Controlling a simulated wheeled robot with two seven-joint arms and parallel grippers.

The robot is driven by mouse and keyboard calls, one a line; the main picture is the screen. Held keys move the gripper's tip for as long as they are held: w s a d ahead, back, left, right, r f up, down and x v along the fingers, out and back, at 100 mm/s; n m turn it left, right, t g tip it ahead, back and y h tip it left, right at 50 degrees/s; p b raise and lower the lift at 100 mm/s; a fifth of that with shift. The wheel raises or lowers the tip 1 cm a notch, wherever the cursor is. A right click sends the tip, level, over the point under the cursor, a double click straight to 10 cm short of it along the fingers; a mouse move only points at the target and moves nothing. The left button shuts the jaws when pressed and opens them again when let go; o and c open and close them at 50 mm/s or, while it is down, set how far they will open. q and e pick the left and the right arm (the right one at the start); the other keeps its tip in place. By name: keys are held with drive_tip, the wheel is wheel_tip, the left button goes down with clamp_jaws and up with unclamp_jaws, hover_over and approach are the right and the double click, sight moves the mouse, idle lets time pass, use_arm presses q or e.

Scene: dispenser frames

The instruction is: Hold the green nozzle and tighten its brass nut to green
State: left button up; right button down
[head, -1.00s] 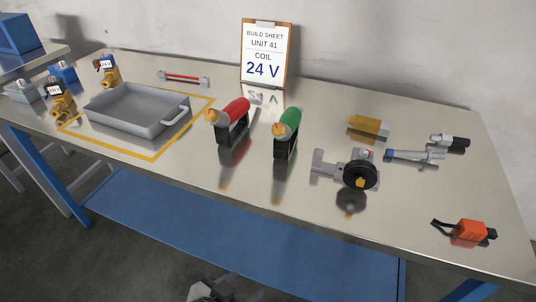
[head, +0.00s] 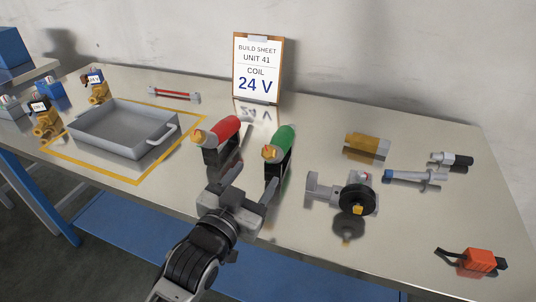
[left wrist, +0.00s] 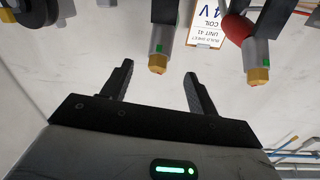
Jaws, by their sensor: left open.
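The green nozzle (head: 287,140) stands upright in a black holder at the middle of the bench. Its brass nut (head: 270,153) faces the front. My left gripper (head: 243,182) is open and empty in front of it, between the green nozzle and a red nozzle (head: 224,129), apart from both as far as I can tell. In the left wrist view, upside down, the green nozzle's brass nut (left wrist: 158,64) shows beyond and between my open fingertips (left wrist: 160,70). A small green mark sits on its grey collar. The red nozzle's brass nut (left wrist: 258,75) is to the right.
A build-sheet board (head: 258,65) stands behind. To the right are a black-wheeled fixture (head: 355,199), a brass block (head: 362,144), a grey tool (head: 410,177) and an orange item (head: 478,260).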

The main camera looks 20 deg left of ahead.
sight(271, 155)
use_arm(q)
drive_tip(key=w, duration=0.8)
drive_tip(key=shift+w+d+p, duration=0.3)
drive_tip(key=shift+d, duration=0.1)
clamp_jaws()
idle(0.5)
